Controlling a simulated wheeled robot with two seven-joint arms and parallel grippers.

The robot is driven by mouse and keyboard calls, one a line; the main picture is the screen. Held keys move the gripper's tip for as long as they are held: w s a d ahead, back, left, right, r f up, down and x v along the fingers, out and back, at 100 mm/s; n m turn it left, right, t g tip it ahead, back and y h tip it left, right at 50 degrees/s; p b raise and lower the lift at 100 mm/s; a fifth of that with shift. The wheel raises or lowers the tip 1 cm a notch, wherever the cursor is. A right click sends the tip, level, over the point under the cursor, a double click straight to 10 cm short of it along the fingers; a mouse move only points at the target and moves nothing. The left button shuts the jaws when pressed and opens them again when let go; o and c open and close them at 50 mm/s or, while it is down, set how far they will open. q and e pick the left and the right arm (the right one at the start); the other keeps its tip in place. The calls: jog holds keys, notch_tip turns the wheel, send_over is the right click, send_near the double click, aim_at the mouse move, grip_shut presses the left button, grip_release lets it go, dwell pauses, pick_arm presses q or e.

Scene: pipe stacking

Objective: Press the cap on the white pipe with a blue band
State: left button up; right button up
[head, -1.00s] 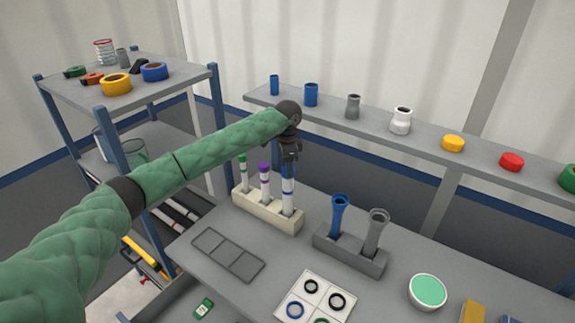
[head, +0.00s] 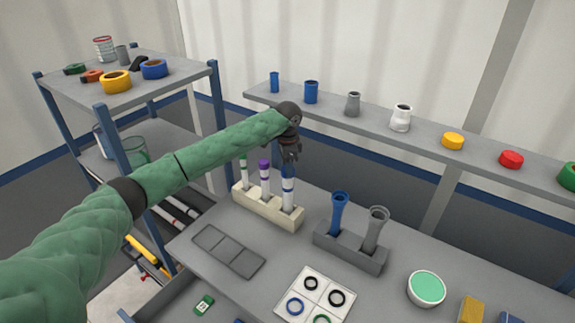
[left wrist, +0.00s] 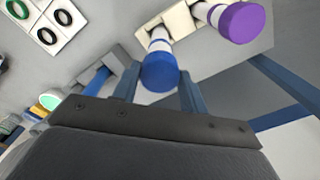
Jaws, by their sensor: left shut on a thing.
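The white pipe with a blue band (head: 288,198) stands upright in the right slot of the cream rack (head: 256,206). A blue cap (head: 288,171) is at its top; it also shows in the left wrist view (left wrist: 160,73), in line with the white pipe. My left gripper (head: 289,160) is above the pipe and shut on the blue cap, with a finger on each side in the left wrist view (left wrist: 158,90). The fingers partly hide the cap in the head view. Whether the cap is fully seated cannot be told. My right gripper is not in view.
A purple-capped pipe (head: 265,172) and a green-capped pipe (head: 243,172) stand close by in the same rack. A grey holder (head: 350,250) with a blue and a grey pipe is to the right. A shelf (head: 430,137) with fittings runs behind.

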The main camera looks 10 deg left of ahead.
pick_arm(q)
jog(key=shift+f, duration=0.75)
dwell(0.6)
jog(key=o, duration=1.4)
jog(key=shift+r, duration=0.2)
jog(key=shift+r+p, duration=1.85)
jog(key=shift+r, duration=1.5)
